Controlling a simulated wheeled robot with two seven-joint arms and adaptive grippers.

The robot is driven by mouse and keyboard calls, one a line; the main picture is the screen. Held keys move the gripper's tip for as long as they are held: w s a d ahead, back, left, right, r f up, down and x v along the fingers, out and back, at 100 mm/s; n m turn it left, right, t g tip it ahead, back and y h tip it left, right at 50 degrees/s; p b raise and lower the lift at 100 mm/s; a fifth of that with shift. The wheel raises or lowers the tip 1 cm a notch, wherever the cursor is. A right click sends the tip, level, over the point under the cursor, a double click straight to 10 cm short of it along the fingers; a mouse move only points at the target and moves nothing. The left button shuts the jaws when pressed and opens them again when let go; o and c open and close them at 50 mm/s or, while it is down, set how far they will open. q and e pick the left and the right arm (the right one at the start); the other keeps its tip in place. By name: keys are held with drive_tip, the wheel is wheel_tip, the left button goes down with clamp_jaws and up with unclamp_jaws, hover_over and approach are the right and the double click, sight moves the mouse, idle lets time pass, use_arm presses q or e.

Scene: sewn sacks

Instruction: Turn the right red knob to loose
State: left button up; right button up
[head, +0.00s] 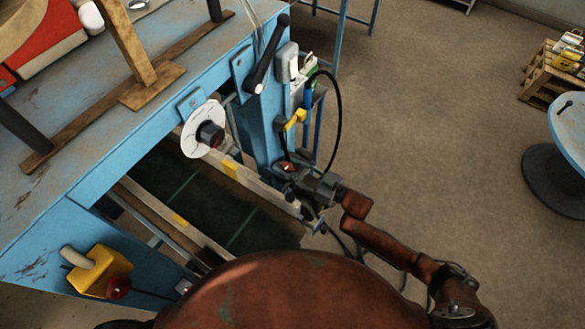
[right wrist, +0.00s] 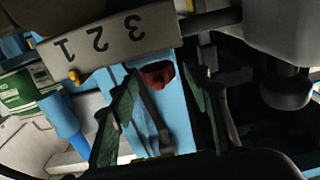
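The right red knob (right wrist: 157,73) shows in the right wrist view on a blue panel, ahead of and between my right gripper's green-padded fingers (right wrist: 160,82). A gap shows on each side, so the fingers look open and not closed on it. In the head view a small red spot, seemingly this knob (head: 288,167), is at the tips of my right gripper (head: 286,173), by the blue post. Another red knob (head: 118,288) is on a yellow box at the lower left. My left gripper is not in view.
A plate numbered 1, 2, 3 (right wrist: 110,42) is beside the knob, upside down in the wrist view. A white disc dial (head: 193,138) with a dark knob, a black lever (head: 266,55) and a black cable (head: 338,120) are nearby. Open floor (head: 430,130) lies right.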

drive_tip(key=v, duration=1.2)
drive_tip(key=shift+w+f, duration=0.1)
drive_tip(key=shift+f, duration=0.05)
idle(0.3)
